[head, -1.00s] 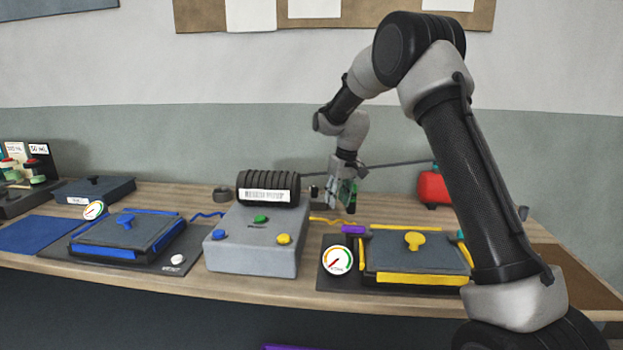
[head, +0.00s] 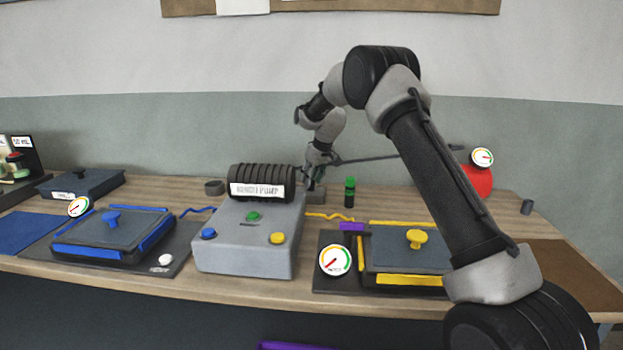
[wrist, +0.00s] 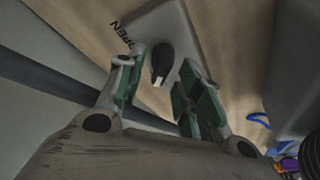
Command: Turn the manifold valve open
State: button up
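The manifold valve shows in the wrist view as a black knob (wrist: 161,60) with a pale mark, on a grey block (wrist: 165,22). The word "OPEN" (wrist: 121,34) is printed beside the block. My gripper (wrist: 160,76) is open, with one green-padded finger on each side of the knob; I cannot tell whether either touches it. In the head view my gripper (head: 314,181) is low behind the right end of the black-ribbed pump (head: 262,181). The grey block (head: 316,195) shows only partly there, and the knob is mostly hidden.
A green-capped bottle (head: 350,191) stands just right of the gripper. A grey pump box (head: 247,243) is in front. A blue-clamped mould (head: 112,235) is at left and a yellow-clamped mould (head: 405,250) at right. A red tank (head: 478,180) stands behind my arm.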

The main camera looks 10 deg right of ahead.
jog(key=shift+f, duration=0.15)
grip_shut()
